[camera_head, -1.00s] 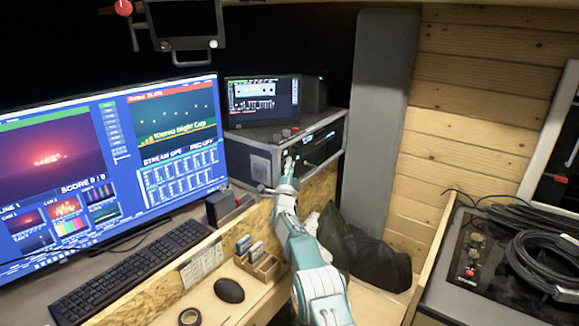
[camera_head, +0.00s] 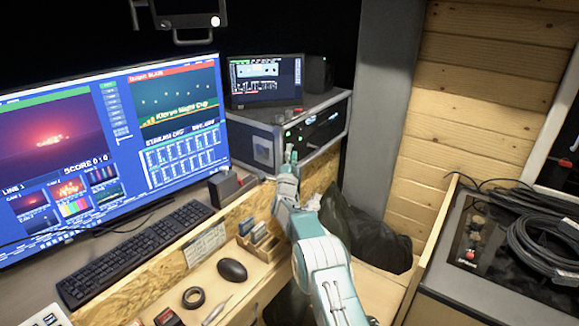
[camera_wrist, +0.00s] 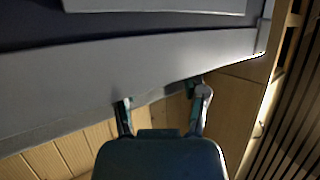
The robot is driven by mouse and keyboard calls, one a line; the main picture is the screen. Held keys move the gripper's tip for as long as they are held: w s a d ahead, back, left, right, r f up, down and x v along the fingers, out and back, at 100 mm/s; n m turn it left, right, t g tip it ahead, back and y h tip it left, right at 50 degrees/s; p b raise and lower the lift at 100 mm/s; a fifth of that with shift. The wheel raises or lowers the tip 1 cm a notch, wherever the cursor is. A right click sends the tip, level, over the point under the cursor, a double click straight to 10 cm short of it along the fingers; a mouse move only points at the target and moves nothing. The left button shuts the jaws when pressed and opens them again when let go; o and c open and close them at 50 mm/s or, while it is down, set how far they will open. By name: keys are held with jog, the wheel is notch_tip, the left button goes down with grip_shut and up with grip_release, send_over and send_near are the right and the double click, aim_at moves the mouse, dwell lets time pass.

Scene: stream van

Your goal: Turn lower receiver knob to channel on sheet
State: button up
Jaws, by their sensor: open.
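The receiver case (camera_head: 338,112) stands at the back of the desk. Its black front panel (camera_head: 322,130) has small green lights and faces right. The lower receiver knob is too small to tell in the head view. My gripper (camera_head: 290,153) is in front of the case's near corner, overlapping it in the picture; contact cannot be told. In the wrist view my gripper (camera_wrist: 163,96) is open and empty, its two fingers apart below a grey metal edge (camera_wrist: 150,75). A printed sheet (camera_head: 205,243) is on the wooden ledge below the keyboard; its text is unreadable.
A large monitor (camera_head: 100,160) and keyboard (camera_head: 140,250) are to the left. A small screen (camera_head: 265,80) stands on the case. A mouse (camera_head: 232,270) and card holder (camera_head: 260,243) are near my arm. A dark bag (camera_head: 375,240) lies right of my arm.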

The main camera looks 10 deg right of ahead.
jog(key=shift+v, duration=2.6)
jog(key=shift+f, duration=0.1)
